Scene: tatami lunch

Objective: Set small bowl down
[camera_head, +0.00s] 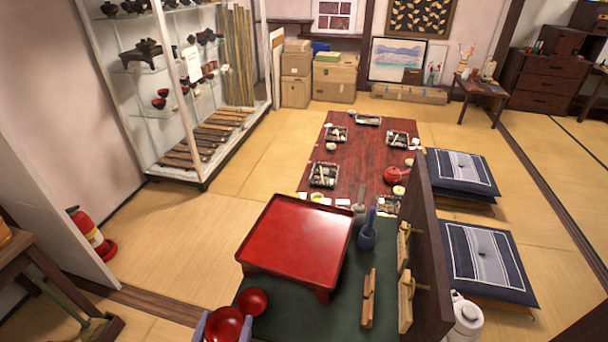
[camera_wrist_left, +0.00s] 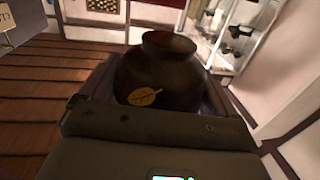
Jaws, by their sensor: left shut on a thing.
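In the head view a red-lined bowl (camera_head: 222,326) is at the bottom edge, between the grey fingers of my left gripper (camera_head: 223,330). The left gripper is shut on this bowl. In the left wrist view the bowl's dark outside (camera_wrist_left: 155,75) shows, with a gold leaf on it and its foot ring toward the picture's top. A second small red bowl (camera_head: 252,301) is just behind and right of the held one, by the green cloth's left edge. I cannot tell how high the held bowl is. My right gripper is not in view.
A raised red tray (camera_head: 296,240) stands on the green-topped table (camera_head: 320,318). A blue cup (camera_head: 366,238) and wooden pieces (camera_head: 368,298) are right of it, beside a dark upright panel (camera_head: 428,250). The cloth in front of the tray is bare.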

